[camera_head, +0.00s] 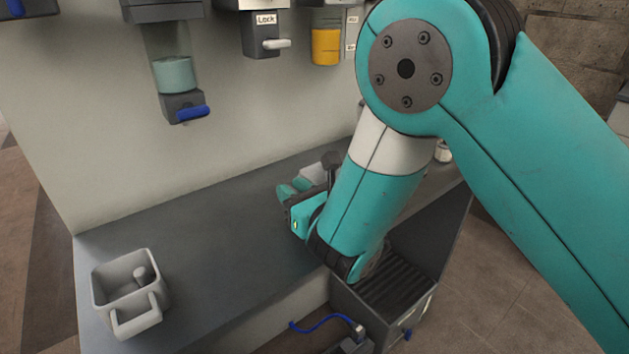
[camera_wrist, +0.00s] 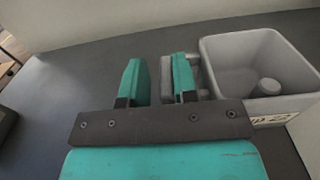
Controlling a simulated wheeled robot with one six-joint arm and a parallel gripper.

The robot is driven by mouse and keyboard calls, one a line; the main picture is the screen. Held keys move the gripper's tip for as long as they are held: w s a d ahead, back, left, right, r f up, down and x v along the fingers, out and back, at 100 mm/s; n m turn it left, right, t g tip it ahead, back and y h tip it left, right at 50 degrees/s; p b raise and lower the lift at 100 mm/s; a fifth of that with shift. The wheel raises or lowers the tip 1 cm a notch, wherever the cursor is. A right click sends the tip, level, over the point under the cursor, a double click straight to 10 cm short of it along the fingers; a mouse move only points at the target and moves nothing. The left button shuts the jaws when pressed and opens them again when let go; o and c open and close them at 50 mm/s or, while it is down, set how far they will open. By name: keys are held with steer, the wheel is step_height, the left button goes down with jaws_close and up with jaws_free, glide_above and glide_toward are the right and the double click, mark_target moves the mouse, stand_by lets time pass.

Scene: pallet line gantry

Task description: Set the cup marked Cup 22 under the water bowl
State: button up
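A light grey square cup (camera_wrist: 257,68) with a small round knob inside stands on the bench at the right of the wrist view. Its label (camera_wrist: 268,119) is partly hidden and reads like "p 22". My gripper (camera_wrist: 158,65) is at its left side, fingers apart around the outer bar of its handle (camera_wrist: 166,80); a gap shows between bar and left finger. In the head view my gripper (camera_head: 295,187) is over the bench middle, with the cup mostly hidden by my arm. A clear bowl with pale green content (camera_head: 174,75) hangs on the wall; I see no name on it.
Another grey cup with a handle (camera_head: 112,289) stands at the bench's left end. A yellow-filled container (camera_head: 326,46) and a "Lock" unit (camera_head: 263,35) hang on the wall. A dark ribbed tray (camera_head: 395,285) is at the front right. The bench (camera_head: 215,235) between is clear.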

steer(key=shift+w+d, duration=0.15)
steer(key=shift+d, duration=0.1)
jaws_close()
